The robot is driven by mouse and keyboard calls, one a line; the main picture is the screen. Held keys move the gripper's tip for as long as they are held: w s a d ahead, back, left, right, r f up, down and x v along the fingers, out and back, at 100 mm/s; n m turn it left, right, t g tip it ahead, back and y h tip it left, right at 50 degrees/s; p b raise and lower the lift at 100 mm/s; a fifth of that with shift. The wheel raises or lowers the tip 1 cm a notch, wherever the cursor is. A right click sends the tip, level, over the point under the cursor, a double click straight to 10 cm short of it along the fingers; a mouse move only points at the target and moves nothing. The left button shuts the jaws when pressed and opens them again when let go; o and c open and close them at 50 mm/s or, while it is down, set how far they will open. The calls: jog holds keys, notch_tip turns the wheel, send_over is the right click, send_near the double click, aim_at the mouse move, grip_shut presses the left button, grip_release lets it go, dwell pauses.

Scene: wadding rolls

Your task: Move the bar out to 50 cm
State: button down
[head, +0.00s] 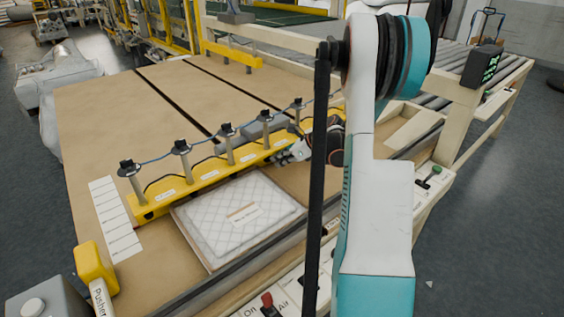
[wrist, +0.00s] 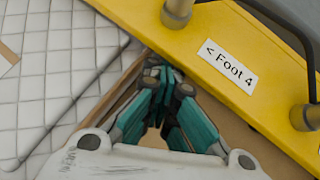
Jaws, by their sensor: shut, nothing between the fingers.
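The yellow bar (head: 200,187) lies across the brown table, with several upright posts joined by a blue line. A white scale strip (head: 115,222) lies by its left end; its marks are too small to read. My gripper (head: 283,158) is by the near side of the bar, toward its right part, partly hidden by my arm. In the wrist view the gripper (wrist: 166,78) is shut and empty, its tips close to the edge of the bar (wrist: 195,45) beside a "Foot 4" label. I cannot tell whether they touch it.
A white quilted pad (head: 240,217) lies on the table in front of the bar; it also shows in the wrist view (wrist: 60,75). A yellow "Pusher" block (head: 96,265) stands front left. A red switch (head: 267,300) and a green-knobbed lever (head: 434,171) sit along the front edge.

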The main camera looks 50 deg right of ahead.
aim_at(248, 139)
jog(key=w, duration=0.6)
jog(key=w+d, duration=0.1)
jog(key=w, duration=0.5)
jog(key=w+d, duration=0.1)
jog(key=w, duration=0.5)
jog(key=shift+w+p, duration=0.3)
jog(key=shift+w, duration=0.1)
jog(key=shift+s, duration=0.1)
